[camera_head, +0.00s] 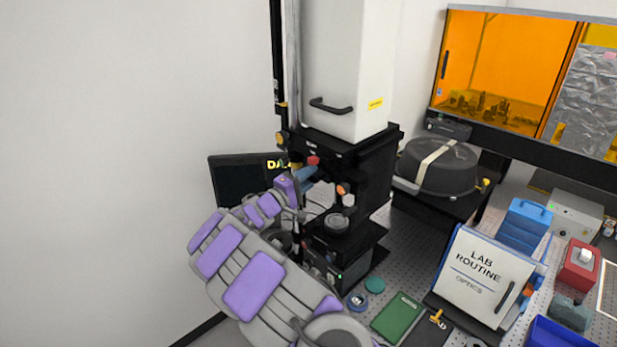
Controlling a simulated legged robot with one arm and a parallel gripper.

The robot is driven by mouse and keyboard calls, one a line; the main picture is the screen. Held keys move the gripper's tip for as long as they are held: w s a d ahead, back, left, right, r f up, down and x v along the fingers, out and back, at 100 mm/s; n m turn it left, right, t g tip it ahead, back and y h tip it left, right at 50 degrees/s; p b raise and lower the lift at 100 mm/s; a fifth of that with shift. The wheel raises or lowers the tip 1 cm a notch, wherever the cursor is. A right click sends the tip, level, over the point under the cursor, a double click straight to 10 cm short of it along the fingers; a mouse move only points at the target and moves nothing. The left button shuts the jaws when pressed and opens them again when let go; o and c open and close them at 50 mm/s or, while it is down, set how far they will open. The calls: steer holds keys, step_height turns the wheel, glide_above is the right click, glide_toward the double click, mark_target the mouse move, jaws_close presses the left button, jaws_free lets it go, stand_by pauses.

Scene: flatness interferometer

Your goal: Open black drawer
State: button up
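The interferometer has a tall white housing (350,60) with a black handle (330,107) and a yellow label. Below it is a black body (368,180) with colored knobs and a small round black stage (336,222). A black box (350,272) with a green light sits at its base. I cannot tell which black part is the drawer; no drawer stands clearly open. My grey and purple arm reaches up from the bottom to the front left of the black body. My gripper (290,188) is beside the black body, its fingers too small and overlapped to read.
A dark monitor (240,183) stands behind my arm. A dark round lidded case (438,166) stands right of the instrument. The perforated bench holds a green book (397,319), a "Lab Routine" binder (482,275), blue boxes (524,226) and a red box (580,265). An orange-windowed enclosure (505,60) is behind.

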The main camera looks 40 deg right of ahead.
steer(key=shift+a, duration=0.1)
steer(key=shift+c, duration=0.4)
jaws_close()
steer(key=shift+a+f, duration=0.1)
steer(key=shift+a, duration=0.05)
steer(key=s+a+b, duration=0.1)
steer(key=a+b, duration=0.5)
steer(key=a, duration=1)
steer(key=shift+s+a, duration=0.2)
steer(key=shift+o, duration=0.4)
jaws_free()
steer(key=shift+w+d, duration=0.1)
